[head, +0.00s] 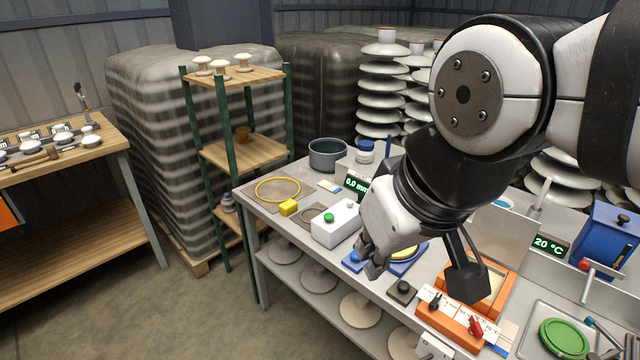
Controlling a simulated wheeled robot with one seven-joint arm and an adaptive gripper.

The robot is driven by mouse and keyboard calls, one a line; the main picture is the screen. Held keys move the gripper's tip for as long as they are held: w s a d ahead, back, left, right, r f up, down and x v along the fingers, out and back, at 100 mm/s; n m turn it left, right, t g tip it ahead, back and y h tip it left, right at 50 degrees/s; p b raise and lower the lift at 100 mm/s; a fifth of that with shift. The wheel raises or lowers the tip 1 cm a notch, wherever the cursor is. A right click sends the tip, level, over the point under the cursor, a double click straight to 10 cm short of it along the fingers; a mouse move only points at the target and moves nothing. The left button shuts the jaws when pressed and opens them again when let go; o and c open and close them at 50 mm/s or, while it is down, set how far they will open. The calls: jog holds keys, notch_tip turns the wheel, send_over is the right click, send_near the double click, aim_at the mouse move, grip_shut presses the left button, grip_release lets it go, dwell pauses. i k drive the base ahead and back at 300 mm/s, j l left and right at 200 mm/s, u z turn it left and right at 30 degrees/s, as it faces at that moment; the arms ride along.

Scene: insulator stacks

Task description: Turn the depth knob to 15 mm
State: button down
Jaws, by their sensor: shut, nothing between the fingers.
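A green-lit readout (356,185) on the bench shows 0.0 mm. A small dark block with a round black knob on top (403,288) sits near the bench's front edge; no readable label tells whether it is the depth knob. My gripper (371,264) points down over the front of the bench, to the left of this knob. It is shut and empty, beside a small blue piece (352,262). My gripper and arm hide part of the bench behind them, including part of a blue-and-yellow round item (408,254).
A white box with a green button (329,217) stands left of my gripper. An orange control box (450,322) with black and red handles is to the right. A grey pot (327,154), a 20 °C readout (550,245) and a green dish (563,338) are also on the bench.

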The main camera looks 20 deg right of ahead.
aim_at(433, 305)
jog(key=k+j+z, duration=0.1)
jog(key=z, duration=0.25)
jog(key=k+j+z, duration=0.1)
jog(key=j+z, duration=0.25)
jog(key=k+z, duration=0.1)
jog(key=z, duration=0.25)
